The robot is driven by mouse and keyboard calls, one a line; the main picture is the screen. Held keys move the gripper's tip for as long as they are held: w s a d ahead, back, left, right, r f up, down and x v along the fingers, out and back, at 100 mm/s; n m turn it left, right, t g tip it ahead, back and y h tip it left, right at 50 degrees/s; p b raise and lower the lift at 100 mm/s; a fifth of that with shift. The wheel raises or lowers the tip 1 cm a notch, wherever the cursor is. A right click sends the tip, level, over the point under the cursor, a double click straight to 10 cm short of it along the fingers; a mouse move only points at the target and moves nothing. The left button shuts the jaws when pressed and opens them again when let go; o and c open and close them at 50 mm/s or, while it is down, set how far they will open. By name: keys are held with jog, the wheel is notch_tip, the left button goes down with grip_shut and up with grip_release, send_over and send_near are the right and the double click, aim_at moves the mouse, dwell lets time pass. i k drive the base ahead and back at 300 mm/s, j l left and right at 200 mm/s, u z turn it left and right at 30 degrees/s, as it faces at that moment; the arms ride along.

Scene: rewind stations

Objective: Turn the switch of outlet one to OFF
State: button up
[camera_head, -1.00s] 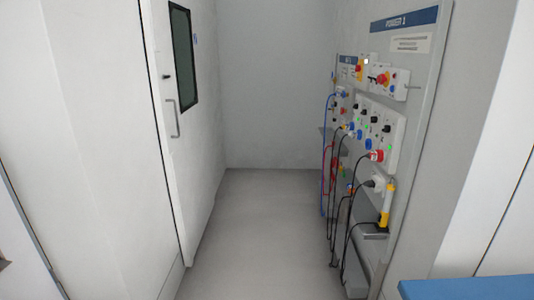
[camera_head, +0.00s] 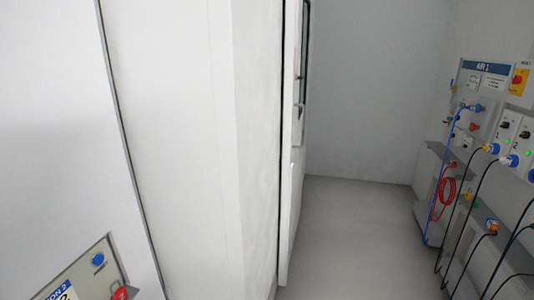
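A light socket panel (camera_head: 507,140) stands at the right edge of the head view and is cut off by it. It carries black rotary switches, one at its left (camera_head: 505,124) and one to the right (camera_head: 526,134). They look marked 1 and 2, but the marks are small and the knob positions cannot be read. Blue plugs with black cables sit below the switches, one at the left (camera_head: 491,148) and one lower right (camera_head: 510,160). My gripper is not in view.
A wall board (camera_head: 480,90) bears a blue plug and blue and red cables. Black cables hang toward the floor. Clear grey floor (camera_head: 345,235) lies left of it. A white door (camera_head: 293,150) is left of the floor. A grey control panel (camera_head: 92,272) is at bottom left.

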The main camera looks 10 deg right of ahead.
aim_at(505, 125)
jog(key=i+z, duration=0.35)
jog(key=i, duration=0.2)
jog(key=i+j+z, duration=0.3)
jog(key=i, duration=0.25)
jog(key=l, duration=0.1)
